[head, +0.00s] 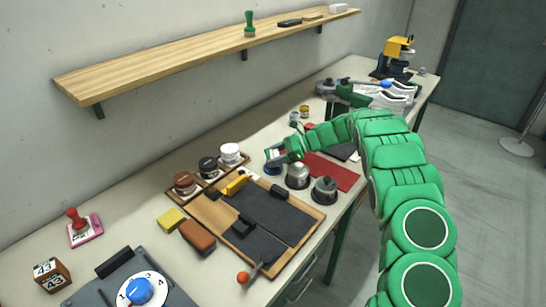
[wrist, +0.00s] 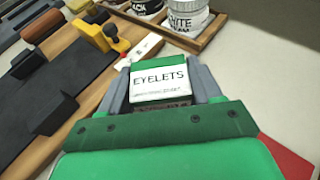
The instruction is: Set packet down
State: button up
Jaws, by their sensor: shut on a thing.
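My gripper (head: 280,156) is shut on a small packet (wrist: 160,80) with a green top and a white label reading EYELETS. In the wrist view the packet sits between the two grey fingers. In the head view the gripper is over the bench, beyond the wooden board and beside the red mat (head: 332,172); the packet is small there and partly hidden by the gripper. I cannot tell whether the packet touches the bench.
A tray of round tins (head: 208,168) stands left of my gripper. The wooden board (head: 305,238) carries dark pads and a yellow tool (head: 236,184). Metal pots (head: 298,176) stand close to the gripper's near side. A shelf (head: 190,58) runs along the wall above.

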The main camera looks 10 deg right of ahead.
jog(key=shift+f, duration=0.35)
jog(key=shift+s+f, duration=0.1)
jog(key=shift+f, duration=0.25)
jog(key=o, duration=1.1)
jog(key=shift+f, duration=0.2)
jog(key=shift+r, duration=0.65)
jog(key=v, duration=1.2)
jog(key=shift+r, duration=0.3)
